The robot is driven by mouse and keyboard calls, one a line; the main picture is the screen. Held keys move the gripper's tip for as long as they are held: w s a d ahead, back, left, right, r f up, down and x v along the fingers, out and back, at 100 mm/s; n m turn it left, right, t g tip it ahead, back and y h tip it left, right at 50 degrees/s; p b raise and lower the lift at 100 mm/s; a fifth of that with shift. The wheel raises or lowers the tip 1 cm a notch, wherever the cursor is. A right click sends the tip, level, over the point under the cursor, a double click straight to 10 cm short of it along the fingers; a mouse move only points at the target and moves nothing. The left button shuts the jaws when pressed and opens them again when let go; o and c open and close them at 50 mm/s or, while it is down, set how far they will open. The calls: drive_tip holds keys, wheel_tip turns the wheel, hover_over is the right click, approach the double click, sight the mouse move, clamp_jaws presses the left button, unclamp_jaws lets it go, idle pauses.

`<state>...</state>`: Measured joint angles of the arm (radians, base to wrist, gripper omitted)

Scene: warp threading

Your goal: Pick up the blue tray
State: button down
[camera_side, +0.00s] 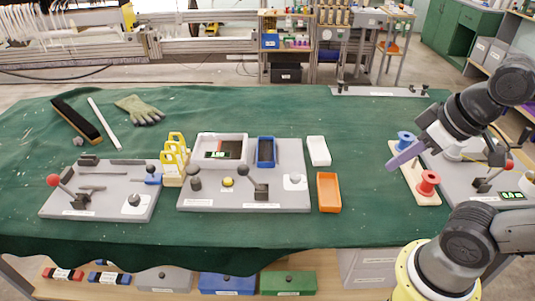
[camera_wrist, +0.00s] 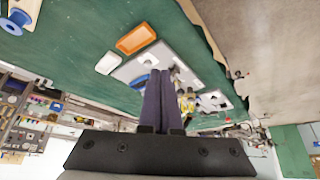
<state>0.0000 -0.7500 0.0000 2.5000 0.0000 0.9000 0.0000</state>
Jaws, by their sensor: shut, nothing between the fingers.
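The blue tray (camera_side: 265,152) lies at the right end of the middle grey board (camera_side: 290,203), beside a white box with a small display. In the wrist view, a blue patch that looks like the tray (camera_wrist: 141,84) shows just left of my fingers, partly hidden by them. My gripper (camera_side: 390,167), with long purple fingers, is shut and empty above the green cloth, well to the right of the tray. In the wrist view its fingers (camera_wrist: 163,72) lie side by side.
A white tray (camera_side: 318,151) and an orange tray (camera_side: 329,192) stand between the blue tray and my gripper. Spools, one blue (camera_side: 406,140) and one red (camera_side: 428,183), stand close to my gripper. Yellow holders (camera_side: 175,160) are left of the middle board. Green cloth is free right of the orange tray.

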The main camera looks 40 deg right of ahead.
drive_tip(key=c, duration=1.5)
unclamp_jaws()
drive_tip(key=shift+c, duration=0.2)
drive_tip(key=o, duration=1.5)
drive_tip(key=shift+o, duration=0.2)
